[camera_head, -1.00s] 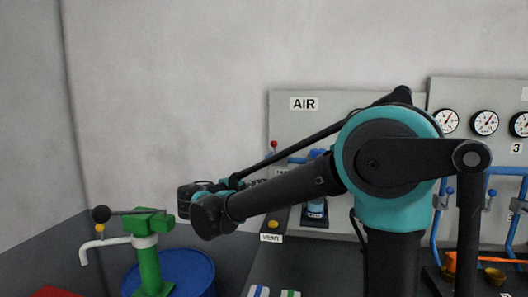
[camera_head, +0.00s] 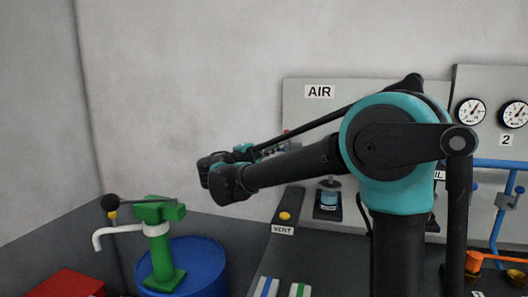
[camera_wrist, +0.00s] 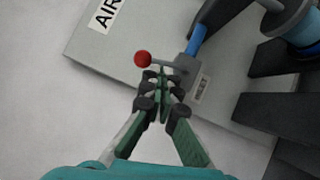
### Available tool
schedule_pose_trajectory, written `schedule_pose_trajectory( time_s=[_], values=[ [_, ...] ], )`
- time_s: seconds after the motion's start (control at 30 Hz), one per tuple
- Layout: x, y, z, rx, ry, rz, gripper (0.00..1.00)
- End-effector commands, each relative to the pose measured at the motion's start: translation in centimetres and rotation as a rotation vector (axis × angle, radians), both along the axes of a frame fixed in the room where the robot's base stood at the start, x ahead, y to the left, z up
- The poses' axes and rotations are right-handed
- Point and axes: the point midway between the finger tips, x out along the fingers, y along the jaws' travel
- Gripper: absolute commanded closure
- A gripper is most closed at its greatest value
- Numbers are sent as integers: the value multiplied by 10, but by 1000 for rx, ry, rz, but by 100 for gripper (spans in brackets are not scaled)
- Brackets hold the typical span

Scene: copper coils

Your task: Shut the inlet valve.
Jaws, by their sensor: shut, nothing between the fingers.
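The inlet valve is a grey body (camera_wrist: 186,70) on a blue pipe in the wrist view, with a label beside it too blurred to read surely. Its lever ends in a red ball (camera_wrist: 143,58) and sticks out to the left, roughly across the line of the pipe. My gripper (camera_wrist: 155,84) is shut and empty. Its fingertips overlap the lever in the picture, just below the red ball; I cannot tell whether they touch it. In the head view the valve is mostly hidden behind my arm.
The grey panel with the AIR sign (camera_head: 319,91) stands behind. A bottle unit (camera_head: 329,195) and the VENT button (camera_head: 285,216) are near. A green hand pump (camera_head: 160,243) on a blue drum (camera_head: 205,262) stands left, below my wrist.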

Motion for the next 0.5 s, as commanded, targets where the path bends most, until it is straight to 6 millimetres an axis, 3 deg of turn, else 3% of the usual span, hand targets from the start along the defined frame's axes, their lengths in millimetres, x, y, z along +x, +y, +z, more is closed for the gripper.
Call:
schedule_pose_trajectory(
  time_s=[0.2, 0.5],
  values=[
    [17, -16, 3, 0, 0, 0, 100],
    [21, -20, 4, 0, 0, 1, 100]
  ],
)
